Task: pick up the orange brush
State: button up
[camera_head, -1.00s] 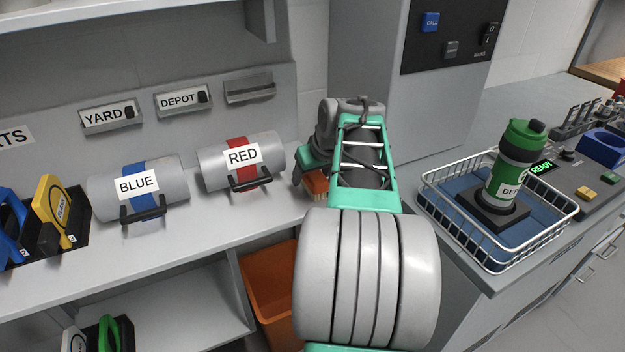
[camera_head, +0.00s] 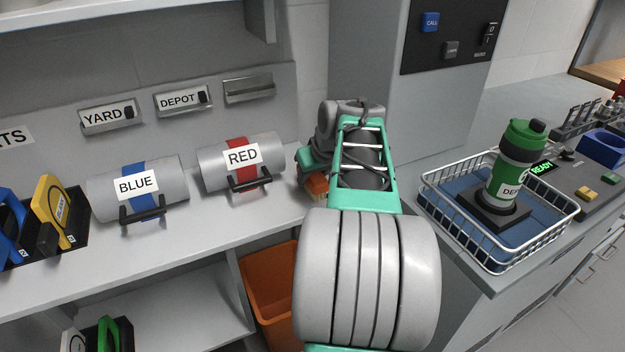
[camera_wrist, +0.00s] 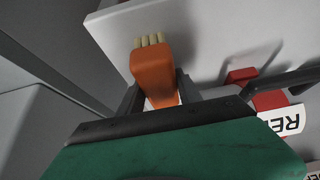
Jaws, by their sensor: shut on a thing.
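The orange brush (camera_wrist: 153,72) is between the two dark fingers of my gripper (camera_wrist: 158,92) in the wrist view. Its pale bristles point away from the palm, toward the top of that view. My gripper is shut on the brush. In the head view a small part of the orange brush (camera_head: 317,185) shows beside my gripper (camera_head: 308,178), over the shelf to the right of the red-banded cylinder. My arm hides most of the rest. I cannot tell whether the brush touches the shelf.
The cylinder labelled RED (camera_head: 240,162) lies close left of my gripper, and the BLUE cylinder (camera_head: 138,190) is farther left. An orange bin (camera_head: 268,285) stands below the shelf. A wire basket (camera_head: 437,215) with a green bottle (camera_head: 515,160) is at right.

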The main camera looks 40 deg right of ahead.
grip_shut()
jog(key=shift+r, duration=0.1)
